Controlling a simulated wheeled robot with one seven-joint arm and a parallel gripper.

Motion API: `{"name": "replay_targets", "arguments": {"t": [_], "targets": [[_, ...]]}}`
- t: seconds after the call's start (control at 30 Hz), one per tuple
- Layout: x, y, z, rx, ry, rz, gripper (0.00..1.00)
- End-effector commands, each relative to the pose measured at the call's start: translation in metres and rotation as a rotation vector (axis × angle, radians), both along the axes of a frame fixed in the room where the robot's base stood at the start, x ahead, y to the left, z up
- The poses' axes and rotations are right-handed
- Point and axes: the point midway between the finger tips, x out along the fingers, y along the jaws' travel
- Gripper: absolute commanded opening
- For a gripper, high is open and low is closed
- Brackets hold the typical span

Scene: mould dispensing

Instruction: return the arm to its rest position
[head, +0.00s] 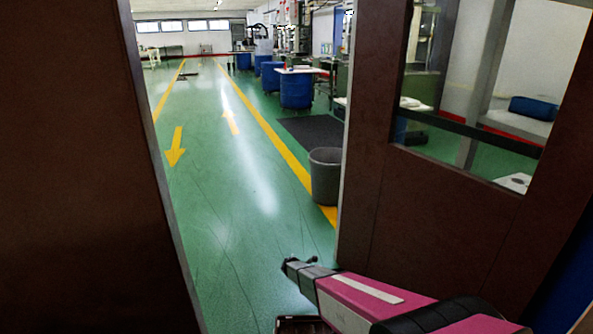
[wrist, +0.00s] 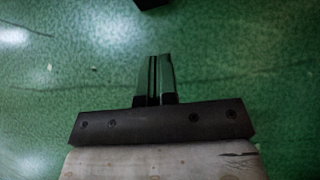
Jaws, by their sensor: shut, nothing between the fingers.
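My arm, in magenta and black, reaches in from the lower right of the head view. My gripper (head: 290,264) is at its end, over the green floor in front of the doorway. In the wrist view my gripper (wrist: 154,58) has its two fingers side by side with only a thin dark line between them. It is shut and empty, with green floor beyond the fingertips. A small dark thing shows at the top edge of the wrist view, too cut off to name.
A dark brown door panel (head: 70,170) fills the left, and a brown windowed panel (head: 430,220) stands on the right, close to my arm. A grey bin (head: 325,177) stands beyond the opening. Blue drums (head: 296,92) line the right. The green aisle (head: 215,140) is clear.

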Motion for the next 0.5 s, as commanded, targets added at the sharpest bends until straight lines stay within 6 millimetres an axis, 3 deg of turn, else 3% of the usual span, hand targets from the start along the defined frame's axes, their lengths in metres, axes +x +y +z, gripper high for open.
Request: {"name": "replay_targets", "arguments": {"t": [0.03,0.27,0.5], "targets": [[-0.012,-0.011,0.025,0.031,-0.024,-0.060,0.00],[-0.074,-0.057,0.149,0.264,-0.185,-0.519,0.00],[-0.160,-0.092,0.273,0.510,-0.339,-1.069,0.00]]}}
